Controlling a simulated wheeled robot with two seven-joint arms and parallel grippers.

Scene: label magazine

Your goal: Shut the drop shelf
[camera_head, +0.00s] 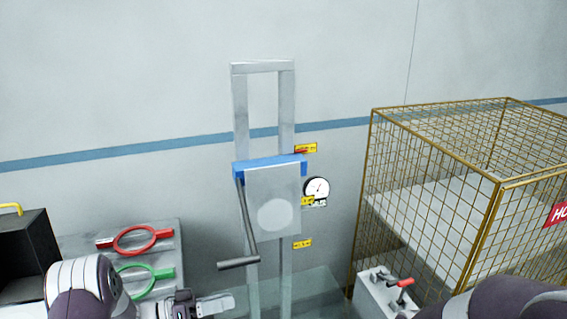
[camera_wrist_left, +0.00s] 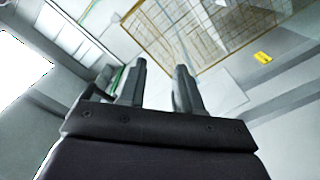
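My left gripper (camera_head: 212,305) is low in the head view, left of the foot of a grey metal frame (camera_head: 240,110). In the left wrist view its two fingers (camera_wrist_left: 160,88) stand apart with nothing between them. A grey plate (camera_head: 285,180) with a pale disc hangs at a blue crossbar (camera_head: 262,165) on the frame, with a crank handle (camera_head: 238,263) in front. A pale greenish see-through surface (camera_head: 318,290) lies low behind the frame. I cannot tell for sure which part is the drop shelf. My right gripper is out of view; only part of my right arm shows at bottom right.
A brass wire cage (camera_head: 435,190) stands at right, beside a grey box with a red-tipped lever (camera_head: 405,283). A round gauge (camera_head: 316,188) is by the frame. A red ring (camera_head: 136,253), a green ring (camera_head: 163,273) and a dark open box (camera_head: 40,250) are at left.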

